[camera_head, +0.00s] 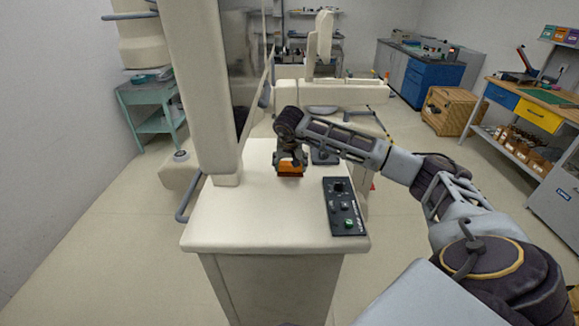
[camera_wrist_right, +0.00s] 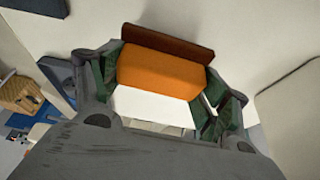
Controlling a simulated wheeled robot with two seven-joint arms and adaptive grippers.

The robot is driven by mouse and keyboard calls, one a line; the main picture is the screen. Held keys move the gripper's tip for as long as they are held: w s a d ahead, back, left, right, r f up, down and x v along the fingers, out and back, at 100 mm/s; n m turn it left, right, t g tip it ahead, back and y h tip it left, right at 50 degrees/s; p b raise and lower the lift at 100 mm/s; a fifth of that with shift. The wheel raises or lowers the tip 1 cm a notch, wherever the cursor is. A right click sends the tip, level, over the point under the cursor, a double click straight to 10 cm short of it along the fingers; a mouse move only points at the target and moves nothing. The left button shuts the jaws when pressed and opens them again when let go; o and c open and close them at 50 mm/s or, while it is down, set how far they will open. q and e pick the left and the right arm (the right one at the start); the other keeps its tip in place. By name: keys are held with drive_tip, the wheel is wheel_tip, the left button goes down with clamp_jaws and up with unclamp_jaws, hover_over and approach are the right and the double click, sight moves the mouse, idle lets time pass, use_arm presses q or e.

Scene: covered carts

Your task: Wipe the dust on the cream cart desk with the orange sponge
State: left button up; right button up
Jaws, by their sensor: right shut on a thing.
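The cream cart desk (camera_head: 245,222) stands in front of me, with a pale flat top. My right gripper (camera_head: 290,162) is over the far middle part of the desk, pointing down. It is shut on the orange sponge (camera_head: 289,169), which has a dark brown lower layer. In the right wrist view the sponge (camera_wrist_right: 158,74) sits between the two fingers. The sponge is at or just above the desk top; I cannot tell if it touches. I cannot make out any dust on the visible surface. My left gripper is not in view.
A black control panel (camera_head: 344,207) with knobs and a green button lies on the desk's right side. A cream column (camera_head: 205,90) rises at the desk's left rear. A grey rail (camera_head: 186,200) is at the left edge. The near desk top is clear.

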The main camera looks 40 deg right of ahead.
drive_tip(key=shift+r, duration=0.25)
wheel_tip(320, 180, up, 2)
drive_tip(key=shift+w+d+r+p, duration=0.1)
drive_tip(key=shift+r+p, duration=0.05)
drive_tip(key=shift+p, duration=0.7)
drive_tip(key=shift+r+p, duration=0.5)
drive_tip(key=shift+r, duration=0.75)
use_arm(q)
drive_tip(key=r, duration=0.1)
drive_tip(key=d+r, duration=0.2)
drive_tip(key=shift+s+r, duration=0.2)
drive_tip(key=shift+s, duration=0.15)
